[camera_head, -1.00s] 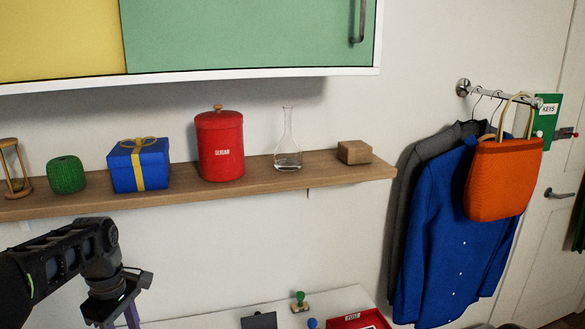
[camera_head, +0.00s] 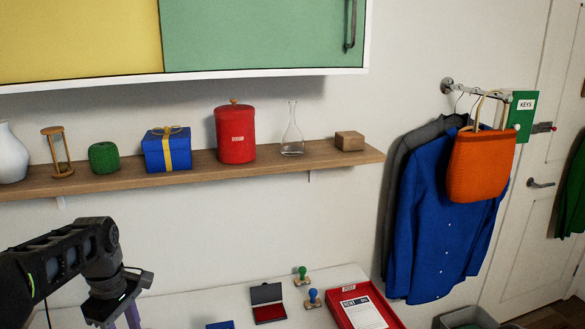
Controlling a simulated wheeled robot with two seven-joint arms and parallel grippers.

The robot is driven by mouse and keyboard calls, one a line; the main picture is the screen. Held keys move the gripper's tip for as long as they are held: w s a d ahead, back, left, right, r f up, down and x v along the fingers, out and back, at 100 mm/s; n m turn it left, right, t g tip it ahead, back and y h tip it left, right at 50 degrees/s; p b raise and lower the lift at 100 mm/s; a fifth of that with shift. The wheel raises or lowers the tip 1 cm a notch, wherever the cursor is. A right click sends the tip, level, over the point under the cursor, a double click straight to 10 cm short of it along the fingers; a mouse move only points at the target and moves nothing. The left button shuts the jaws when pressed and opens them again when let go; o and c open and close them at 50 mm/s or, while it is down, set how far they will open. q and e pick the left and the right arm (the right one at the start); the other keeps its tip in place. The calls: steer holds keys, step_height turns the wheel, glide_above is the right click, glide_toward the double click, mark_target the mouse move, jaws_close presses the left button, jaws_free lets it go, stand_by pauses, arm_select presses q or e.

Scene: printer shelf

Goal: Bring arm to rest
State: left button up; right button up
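One of my arms comes in from the lower left, bent downward in front of the white wall. It is my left arm. Its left gripper (camera_head: 132,316) hangs at the bottom edge of the view, with only a purple part showing and its fingertips cut off by the frame. I cannot see whether it holds anything. My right arm and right gripper are not in view.
A wooden shelf (camera_head: 215,168) holds a white vase (camera_head: 10,155), hourglass, green yarn ball, blue gift box, red canister (camera_head: 235,134), glass flask and small wooden box. Below, a white table (camera_head: 235,298) carries stamps, an ink pad and a red tray (camera_head: 337,312). Clothes (camera_head: 437,215) hang at right.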

arm_select(q)
steer(key=s+d+f+m+h+b, duration=0.1)
steer(key=d+f+m+b, duration=0.1)
steer(key=d+f, duration=0.5)
steer(key=s+d+f+m+b, duration=0.1)
steer(key=d+f+m, duration=0.2)
steer(key=f, duration=0.9)
steer(key=s+d+f+m+h+b, duration=0.1)
steer(key=d+f+m+b, duration=0.1)
steer(key=d+f, duration=0.5)
steer(key=s+d+f+m+h+b, duration=0.1)
steer(key=s+d+f+m+b, duration=0.1)
steer(key=s+d+f, duration=0.4)
steer(key=s+d+f+m+h+b, duration=0.1)
steer(key=s+d+f+m+b, duration=0.2)
steer(key=s+f, duration=0.9)
steer(key=d+f+m, duration=0.2)
steer(key=d, duration=0.2)
steer(key=shift+s+d+t, duration=0.2)
steer(key=shift+s+t, duration=0.1)
steer(key=shift+s, duration=0.05)
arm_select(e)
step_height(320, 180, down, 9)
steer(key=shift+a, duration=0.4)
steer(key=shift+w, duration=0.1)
